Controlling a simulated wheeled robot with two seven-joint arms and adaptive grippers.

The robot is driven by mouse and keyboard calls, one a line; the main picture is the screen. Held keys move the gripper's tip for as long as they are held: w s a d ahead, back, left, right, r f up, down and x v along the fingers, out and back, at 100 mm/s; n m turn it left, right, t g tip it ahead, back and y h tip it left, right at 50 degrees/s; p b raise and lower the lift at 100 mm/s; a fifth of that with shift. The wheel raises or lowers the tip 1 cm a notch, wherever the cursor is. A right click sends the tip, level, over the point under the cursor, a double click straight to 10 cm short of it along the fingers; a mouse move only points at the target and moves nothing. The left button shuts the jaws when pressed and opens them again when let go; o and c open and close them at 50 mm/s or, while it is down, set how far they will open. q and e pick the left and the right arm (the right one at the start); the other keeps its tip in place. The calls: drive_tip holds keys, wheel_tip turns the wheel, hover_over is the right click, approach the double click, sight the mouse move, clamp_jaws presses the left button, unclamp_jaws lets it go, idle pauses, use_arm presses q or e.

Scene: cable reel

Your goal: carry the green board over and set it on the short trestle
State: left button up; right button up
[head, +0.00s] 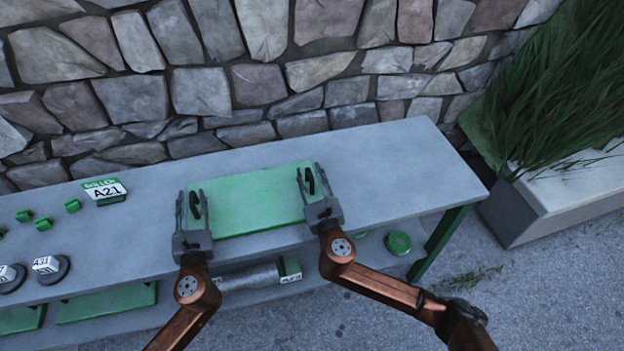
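The green board (250,200) is a flat panel on the grey bench top (390,160), with a black handle at its left end (195,205) and another at its right end (310,181). My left gripper (193,205) is over the left end, its fingers apart on either side of that handle. My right gripper (309,180) is likewise over the right end, fingers apart around the other handle. I see no gap between board and bench top. No separate short trestle can be made out in this view.
A sign marked A21 (105,191), small green blocks (72,206) and round-based tags (47,267) are on the bench's left. A lower shelf holds green panels (108,303), a grey roll (250,277) and a green ring (398,242). A stone wall (300,60) stands behind; a planter (545,195) is right.

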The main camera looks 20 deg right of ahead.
use_arm(q)
drive_tip(key=shift+s+r, duration=0.1)
drive_tip(key=shift+s, duration=0.25)
use_arm(e)
drive_tip(key=shift+s+r, duration=0.15)
use_arm(q)
drive_tip(key=s, duration=1.1)
drive_tip(key=shift+s+f, duration=0.1)
drive_tip(key=shift+f, duration=0.15)
use_arm(e)
drive_tip(key=s, duration=1.2)
drive_tip(key=shift+a, duration=0.15)
drive_tip(key=shift+f, duration=0.2)
